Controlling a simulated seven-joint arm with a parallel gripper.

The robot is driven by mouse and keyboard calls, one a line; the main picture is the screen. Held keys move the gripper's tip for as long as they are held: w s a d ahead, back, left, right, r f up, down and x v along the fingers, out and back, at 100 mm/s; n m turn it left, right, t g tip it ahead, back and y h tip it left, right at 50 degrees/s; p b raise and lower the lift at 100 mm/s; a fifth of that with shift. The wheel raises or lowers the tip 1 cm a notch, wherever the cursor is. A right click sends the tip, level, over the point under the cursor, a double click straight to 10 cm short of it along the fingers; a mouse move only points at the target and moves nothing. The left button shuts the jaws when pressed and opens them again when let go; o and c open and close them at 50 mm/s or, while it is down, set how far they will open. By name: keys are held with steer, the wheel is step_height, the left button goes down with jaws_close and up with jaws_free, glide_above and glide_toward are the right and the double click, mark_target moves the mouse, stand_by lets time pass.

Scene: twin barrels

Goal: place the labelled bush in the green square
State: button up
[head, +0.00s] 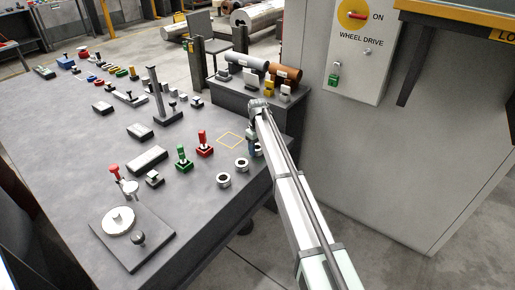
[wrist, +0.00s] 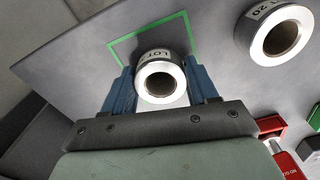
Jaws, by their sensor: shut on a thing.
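My gripper (wrist: 161,84) has its blue fingers shut on a silver ring-shaped bush (wrist: 146,66) with a white label. Only "LOT" reads on the label; the rest is cut off. The green square (wrist: 146,28) is an outline on the grey bench, and its far edge and corners show beyond the bush. The bush overlaps the near part of the square in the wrist view; I cannot tell whether it touches the bench. In the head view, my gripper (head: 255,146) is at the bench's right edge, and the green square is not made out there.
Another bush (wrist: 297,33), its label ending in 20, stands to the right in the wrist view.

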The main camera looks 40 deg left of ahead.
steer(key=o, duration=1.3)
steer(key=shift+f, duration=0.1)
steer(key=shift+o, duration=0.2)
